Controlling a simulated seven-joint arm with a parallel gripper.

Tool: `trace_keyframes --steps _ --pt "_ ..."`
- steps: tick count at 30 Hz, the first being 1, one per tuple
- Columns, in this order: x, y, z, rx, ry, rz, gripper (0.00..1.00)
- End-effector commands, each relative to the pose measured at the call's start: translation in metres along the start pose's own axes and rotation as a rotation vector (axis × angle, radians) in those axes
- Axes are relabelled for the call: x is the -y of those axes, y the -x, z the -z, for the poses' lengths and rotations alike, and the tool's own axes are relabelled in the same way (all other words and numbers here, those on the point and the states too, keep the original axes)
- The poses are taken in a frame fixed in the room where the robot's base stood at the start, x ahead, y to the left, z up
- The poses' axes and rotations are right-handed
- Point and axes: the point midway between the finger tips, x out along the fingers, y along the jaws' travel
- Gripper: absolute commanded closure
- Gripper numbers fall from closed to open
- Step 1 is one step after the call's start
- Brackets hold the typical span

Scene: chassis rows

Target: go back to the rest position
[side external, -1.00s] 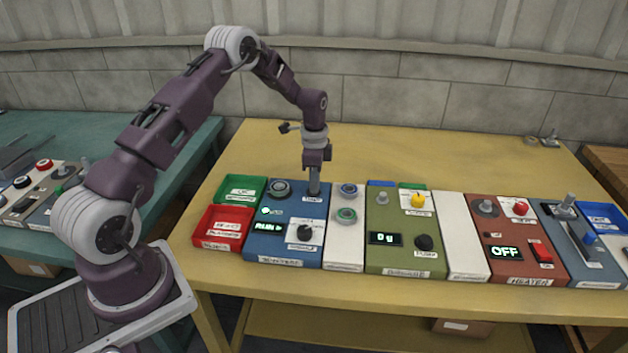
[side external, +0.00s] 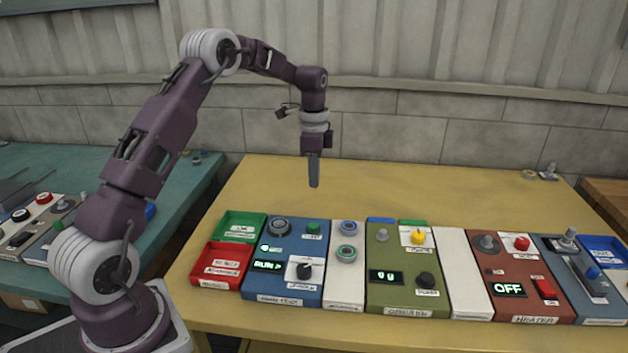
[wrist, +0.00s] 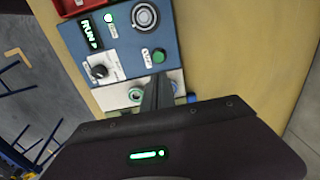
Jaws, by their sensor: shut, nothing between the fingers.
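My gripper (side external: 314,184) is shut and empty. It hangs pointing down in the air above the yellow table, above and behind the blue panel (side external: 262,283). The blue panel has a green button (side external: 313,227), a round grey dial, a black knob (side external: 304,271) and a lit display that reads RUN. In the wrist view my shut fingers (wrist: 158,84) reach up from the dark gripper body, beside the green button (wrist: 158,55) and apart from it as far as I can tell. No rest position is marked in view.
Red (side external: 218,281) and green (side external: 227,238) trays stand left of the blue panel. To its right are a white strip with ring buttons, an olive panel (side external: 405,295), a blank white strip and a red-brown heater panel (side external: 521,303) reading OFF. The table behind (side external: 420,185) is mostly clear.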

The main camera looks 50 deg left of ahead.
Motion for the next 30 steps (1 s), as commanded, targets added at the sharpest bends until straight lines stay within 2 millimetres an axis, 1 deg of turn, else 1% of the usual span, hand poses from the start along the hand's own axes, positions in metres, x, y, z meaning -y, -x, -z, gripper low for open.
trace_keyframes --steps 2,4,5,7,8,9,11,12,14,15,17,18,21,24,25,27,30 --pt "0.0 0.0 0.0 0.0 0.0 0.001 1.0" --pt "-0.005 0.01 0.003 -0.004 0.011 0.011 1.0" --pt "-0.011 0.02 0.005 -0.007 0.023 0.021 1.0" --pt "-0.036 0.057 0.011 -0.024 0.075 0.058 1.0" --pt "-0.052 0.076 0.014 -0.036 0.107 0.079 1.0" --pt "-0.078 0.102 0.015 -0.054 0.158 0.105 1.0" --pt "-0.12 0.135 0.012 -0.091 0.239 0.142 1.0" --pt "-0.148 0.152 0.007 -0.119 0.292 0.163 1.0" --pt "-0.192 0.172 -0.003 -0.167 0.373 0.19 1.0" --pt "-0.221 0.18 -0.013 -0.202 0.427 0.202 1.0" --pt "-0.262 0.186 -0.029 -0.259 0.505 0.215 1.0" --pt "-0.286 0.186 -0.041 -0.296 0.556 0.217 1.0" --pt "-0.333 0.176 -0.066 -0.377 0.662 0.209 1.0" --pt "-0.359 0.164 -0.082 -0.431 0.731 0.195 1.0" --pt "-0.363 0.161 -0.085 -0.441 0.745 0.191 1.0" --pt "-0.369 0.157 -0.089 -0.455 0.764 0.185 1.0" --pt "-0.371 0.155 -0.09 -0.458 0.773 0.182 1.0"
